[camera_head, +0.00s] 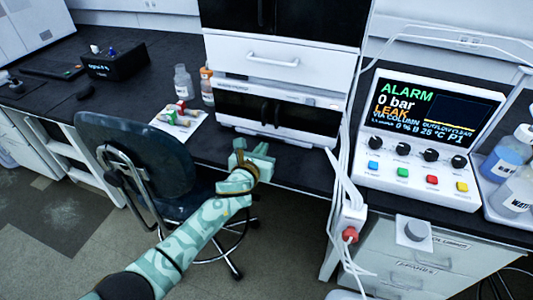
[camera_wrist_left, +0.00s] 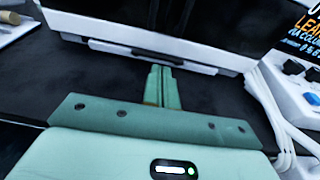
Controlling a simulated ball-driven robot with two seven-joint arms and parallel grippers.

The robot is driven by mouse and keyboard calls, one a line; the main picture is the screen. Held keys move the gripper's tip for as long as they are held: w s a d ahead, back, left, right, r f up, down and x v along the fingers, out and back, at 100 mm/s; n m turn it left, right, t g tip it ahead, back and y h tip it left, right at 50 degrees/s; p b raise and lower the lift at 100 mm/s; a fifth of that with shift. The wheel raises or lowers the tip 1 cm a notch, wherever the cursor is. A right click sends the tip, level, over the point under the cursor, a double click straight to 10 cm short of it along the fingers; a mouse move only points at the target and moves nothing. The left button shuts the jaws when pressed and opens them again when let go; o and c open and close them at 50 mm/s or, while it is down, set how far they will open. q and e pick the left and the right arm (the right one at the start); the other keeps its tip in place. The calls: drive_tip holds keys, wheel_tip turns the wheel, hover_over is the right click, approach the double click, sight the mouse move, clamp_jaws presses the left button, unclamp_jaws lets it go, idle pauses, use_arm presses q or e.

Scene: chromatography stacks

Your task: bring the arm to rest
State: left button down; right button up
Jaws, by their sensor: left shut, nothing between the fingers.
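My left arm comes in from the lower left in the head view. My left gripper (camera_head: 256,155) is over the front edge of the dark bench, in front of the white chromatography stack (camera_head: 290,75). In the left wrist view the two pale green fingers (camera_wrist_left: 161,84) are together, with nothing between them. They point toward the base of the stack and look apart from it. My right gripper does not show in either view.
A dark chair (camera_head: 140,155) stands left of my arm. A control panel reading ALARM, 0 bar, LEAK (camera_head: 425,135) sits at right, with white cables (camera_head: 340,185) hanging beside it. Bottles (camera_head: 505,160) stand far right. Small vials lie on a white sheet (camera_head: 180,128).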

use_arm(q)
drive_tip(key=p+v, duration=0.4)
drive_tip(key=v, duration=0.5)
drive_tip(key=shift+s+a+f+p, duration=0.15)
drive_tip(key=shift+s+p, duration=0.25)
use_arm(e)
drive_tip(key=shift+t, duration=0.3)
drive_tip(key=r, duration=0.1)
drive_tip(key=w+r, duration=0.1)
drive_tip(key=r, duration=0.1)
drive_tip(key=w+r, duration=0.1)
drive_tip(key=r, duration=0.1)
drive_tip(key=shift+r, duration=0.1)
